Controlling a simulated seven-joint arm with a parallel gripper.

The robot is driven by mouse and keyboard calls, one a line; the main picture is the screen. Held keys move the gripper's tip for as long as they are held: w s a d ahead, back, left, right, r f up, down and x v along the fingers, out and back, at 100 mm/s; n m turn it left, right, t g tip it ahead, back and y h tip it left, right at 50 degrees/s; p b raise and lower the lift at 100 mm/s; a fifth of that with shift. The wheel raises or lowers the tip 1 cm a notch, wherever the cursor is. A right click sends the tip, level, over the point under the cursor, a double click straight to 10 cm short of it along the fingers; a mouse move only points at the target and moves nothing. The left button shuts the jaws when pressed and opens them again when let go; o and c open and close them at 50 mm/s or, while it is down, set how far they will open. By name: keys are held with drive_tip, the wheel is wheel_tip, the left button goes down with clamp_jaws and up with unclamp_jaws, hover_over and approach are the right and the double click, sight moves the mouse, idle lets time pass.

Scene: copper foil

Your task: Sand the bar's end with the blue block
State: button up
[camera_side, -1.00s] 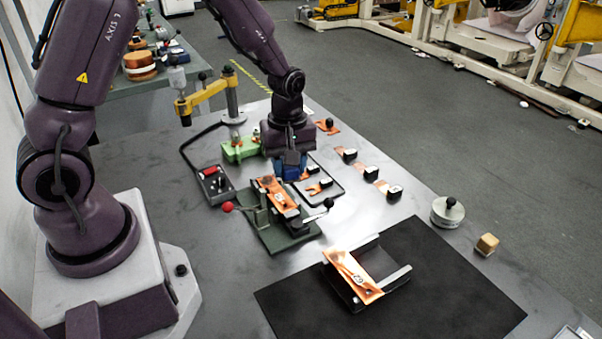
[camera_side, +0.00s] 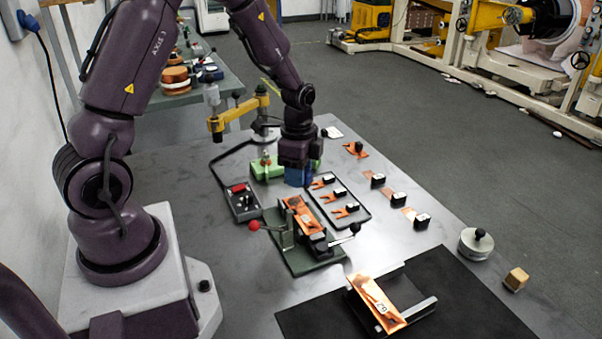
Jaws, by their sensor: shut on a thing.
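My gripper (camera_side: 298,166) points down from the arm and is shut on the blue block (camera_side: 297,177). A copper bar (camera_side: 303,214) lies in a green clamp fixture (camera_side: 318,260) with a red-knobbed lever and a black-knobbed lever. The blue block is close to the far end of this bar. I cannot tell whether it touches the bar. The gripper's fingertips are mostly hidden by the wrist and block.
A black tray (camera_side: 364,216) with copper forks stands right of the fixture. A control box (camera_side: 243,203) stands left. Another copper piece (camera_side: 377,303) rests in a holder on a black mat (camera_side: 465,300). A round weight (camera_side: 476,243) and wooden cube (camera_side: 516,280) are at right.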

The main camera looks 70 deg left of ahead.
sight(300, 210)
drive_tip(key=m, duration=0.4)
drive_tip(key=shift+m, duration=0.3)
drive_tip(key=m, duration=0.5)
drive_tip(key=shift+f, duration=3.35)
drive_tip(key=shift+w+a+f, duration=0.1)
drive_tip(key=shift+a+f, duration=0.3)
drive_tip(key=shift+f, duration=0.1)
drive_tip(key=shift+c, duration=0.2)
drive_tip(key=shift+a+f, duration=0.15)
drive_tip(key=shift+a, duration=0.25)
drive_tip(key=shift+a+f, duration=0.1)
drive_tip(key=shift+a, duration=2.15)
drive_tip(key=shift+d, duration=3.1)
drive_tip(key=shift+r, duration=4.15)
